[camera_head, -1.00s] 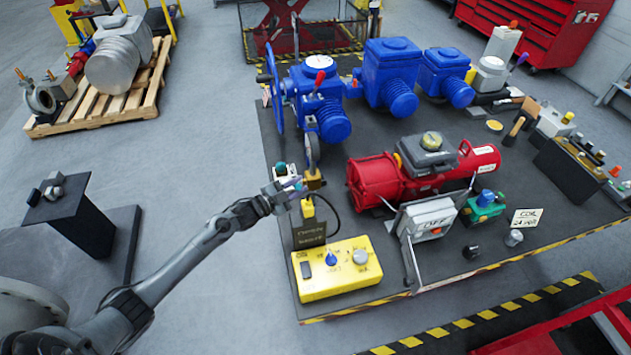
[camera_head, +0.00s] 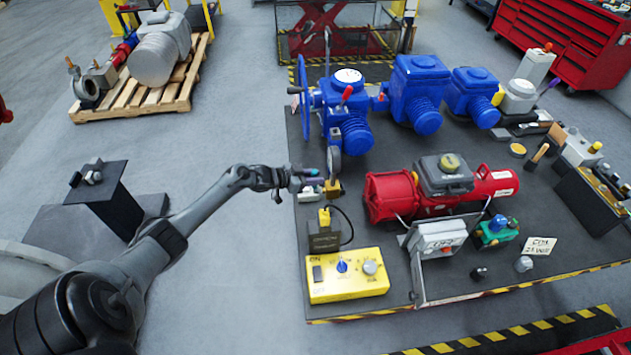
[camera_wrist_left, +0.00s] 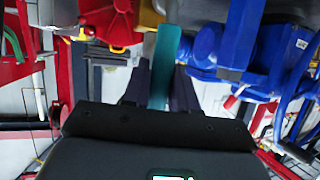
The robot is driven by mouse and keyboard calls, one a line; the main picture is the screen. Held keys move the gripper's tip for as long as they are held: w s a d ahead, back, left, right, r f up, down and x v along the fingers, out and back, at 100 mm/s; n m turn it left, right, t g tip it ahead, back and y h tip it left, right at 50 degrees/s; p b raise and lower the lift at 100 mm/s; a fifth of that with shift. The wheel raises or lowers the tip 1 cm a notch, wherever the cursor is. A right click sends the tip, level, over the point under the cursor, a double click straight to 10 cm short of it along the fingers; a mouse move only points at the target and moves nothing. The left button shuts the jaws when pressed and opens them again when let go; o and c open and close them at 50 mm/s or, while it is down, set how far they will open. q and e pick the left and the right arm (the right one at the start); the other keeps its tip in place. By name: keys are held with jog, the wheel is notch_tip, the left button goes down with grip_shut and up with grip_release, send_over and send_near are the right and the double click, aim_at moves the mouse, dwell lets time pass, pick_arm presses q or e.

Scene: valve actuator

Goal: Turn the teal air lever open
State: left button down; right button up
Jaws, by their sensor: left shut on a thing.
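The teal air lever (camera_wrist_left: 163,62) stands upright in the middle of the left wrist view, a flat bar between the two dark fingers of my left gripper (camera_wrist_left: 162,90). The gripper is shut on it. In the head view my left gripper (camera_head: 312,181) reaches in from the left, beside the small yellow valve body (camera_head: 333,189). A bit of teal shows at the fingers there, but most of the lever is hidden or too small to make out. My right gripper is in neither view now.
A yellow control box (camera_head: 347,276) stands in front of the gripper. A red actuator (camera_head: 395,195) lies to the right, and a blue actuator with a handwheel (camera_head: 350,125) stands behind. Open floor (camera_head: 240,110) lies left of the bench.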

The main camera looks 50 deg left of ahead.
pick_arm(q)
jog(key=shift+a, duration=0.2)
dwell(0.4)
jog(key=c, duration=1)
grip_release()
jog(key=shift+w, duration=0.1)
jog(key=shift+v, duration=5.4)
jog(key=shift+a+r, duration=0.1)
